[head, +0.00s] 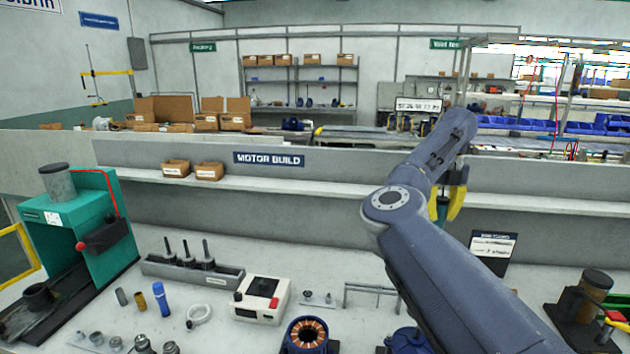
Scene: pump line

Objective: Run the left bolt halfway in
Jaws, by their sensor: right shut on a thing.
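My right gripper (446,208) has yellow fingers and hangs over the back of the bench, in front of the grey shelf. It is shut on a small dark green thing (442,213), mostly hidden by my arm, so I cannot tell what it is. A small plate (318,303) on the bench carries small upright pieces that may be bolts; they are too small to be sure. A blue motor housing with copper windings (305,335) stands at the front edge. Another blue housing (408,341) is partly hidden behind my right arm. My left gripper is out of view.
A white box with a red button (261,300) stands mid-bench. A green press (80,232) stands at left. A wire stand (372,290) and a dark card (489,254) are near my right arm.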

